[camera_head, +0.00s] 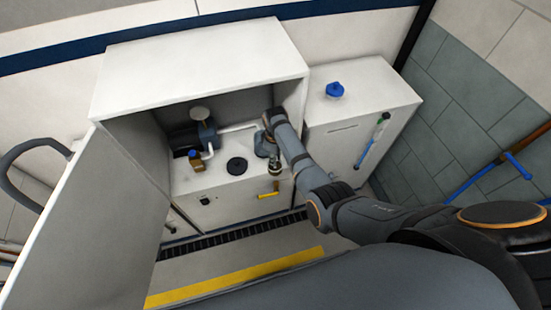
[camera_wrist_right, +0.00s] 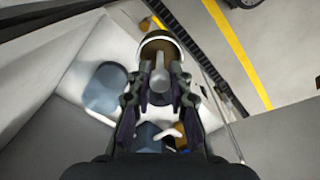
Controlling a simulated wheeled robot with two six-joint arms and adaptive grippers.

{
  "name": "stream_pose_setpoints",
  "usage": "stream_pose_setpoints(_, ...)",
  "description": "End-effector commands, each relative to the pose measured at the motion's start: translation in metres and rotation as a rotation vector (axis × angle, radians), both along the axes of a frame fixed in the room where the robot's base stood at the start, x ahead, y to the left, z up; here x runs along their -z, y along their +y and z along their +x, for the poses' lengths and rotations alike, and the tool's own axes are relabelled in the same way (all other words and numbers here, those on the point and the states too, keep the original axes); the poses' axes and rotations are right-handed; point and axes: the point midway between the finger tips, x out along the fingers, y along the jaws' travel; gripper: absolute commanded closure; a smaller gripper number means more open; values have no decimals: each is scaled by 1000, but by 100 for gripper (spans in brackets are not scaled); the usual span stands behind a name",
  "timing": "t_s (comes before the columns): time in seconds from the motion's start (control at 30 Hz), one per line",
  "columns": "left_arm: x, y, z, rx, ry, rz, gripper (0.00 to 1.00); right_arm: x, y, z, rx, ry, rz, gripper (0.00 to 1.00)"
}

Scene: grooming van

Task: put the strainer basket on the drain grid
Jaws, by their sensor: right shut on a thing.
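My right gripper (camera_head: 274,157) reaches into the open white cabinet from the right, over the front right part of the white unit inside. It is shut on a small round thing, seemingly the strainer basket (camera_head: 274,171). In the right wrist view this thing (camera_wrist_right: 158,45) has a pale rim and a grey stem, and sits between the fingertips of the gripper (camera_wrist_right: 160,82). The drain grid (camera_head: 232,234) is a long dark slotted strip in the floor before the cabinet. It also shows in the right wrist view (camera_wrist_right: 202,62). My left gripper is out of view.
The open cabinet door (camera_head: 95,225) stands at the left. A black round cap (camera_head: 237,166), an amber bottle (camera_head: 195,158) and a dark pump (camera_head: 187,139) are inside. A yellow handle (camera_head: 269,190) sticks out in front. The floor between grid and yellow stripe (camera_head: 235,275) is clear.

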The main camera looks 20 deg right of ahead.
Motion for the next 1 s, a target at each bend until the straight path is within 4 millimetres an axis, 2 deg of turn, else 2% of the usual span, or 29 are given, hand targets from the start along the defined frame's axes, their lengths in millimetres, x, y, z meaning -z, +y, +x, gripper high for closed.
stream_pose_setpoints(0.13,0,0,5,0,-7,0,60,0,0,1,1,-1,0,100)
stream_pose_setpoints(0.27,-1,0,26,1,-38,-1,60,1,0,1,1,-1,-1,100)
stream_pose_setpoints(0.37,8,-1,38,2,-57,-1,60,11,0,1,1,0,0,100)
stream_pose_setpoints(0.47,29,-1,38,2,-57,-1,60,32,0,1,1,1,-1,100)
stream_pose_setpoints(0.7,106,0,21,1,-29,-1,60,108,0,1,1,0,0,100)
stream_pose_setpoints(0.8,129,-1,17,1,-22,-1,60,130,0,2,1,0,0,100)
stream_pose_setpoints(0.9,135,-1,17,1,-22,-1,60,136,0,2,1,-1,0,100)
stream_pose_setpoints(1.0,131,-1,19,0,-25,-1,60,132,0,2,1,-1,0,100)
